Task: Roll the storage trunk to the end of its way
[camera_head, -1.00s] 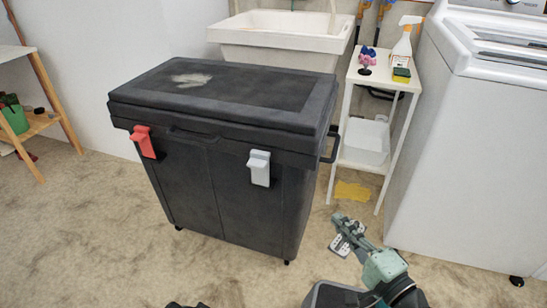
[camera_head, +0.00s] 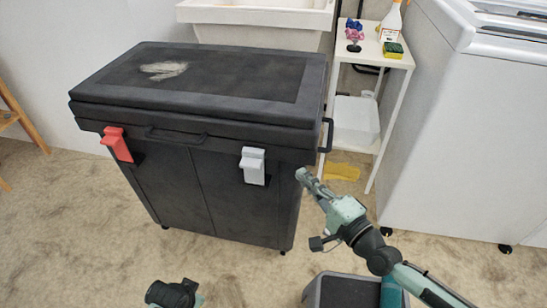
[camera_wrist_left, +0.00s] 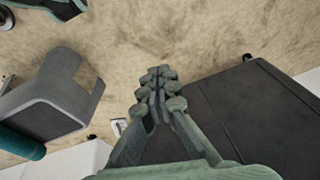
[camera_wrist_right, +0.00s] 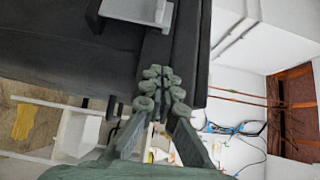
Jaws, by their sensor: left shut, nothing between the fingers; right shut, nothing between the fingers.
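The storage trunk (camera_head: 205,205) is a large black lidded box on small feet or wheels, upright in the head view. Its lid is down and has a pale scuff. A red latch (camera_head: 118,144) and a grey latch (camera_head: 252,165) are on its front, and a side handle (camera_head: 328,134) is on its right end. My right gripper (camera_head: 303,176) is shut and empty at the trunk's right front corner; I cannot tell whether it touches. My left gripper (camera_wrist_left: 157,78) is shut and empty in the left wrist view, with the trunk (camera_wrist_left: 265,105) beside it.
A white shelf stand (camera_head: 392,60) with a spray bottle (camera_head: 391,20) and sponge (camera_head: 393,49) stands right of the trunk. A white washing machine (camera_head: 455,140) is further right, a sink (camera_head: 260,14) behind.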

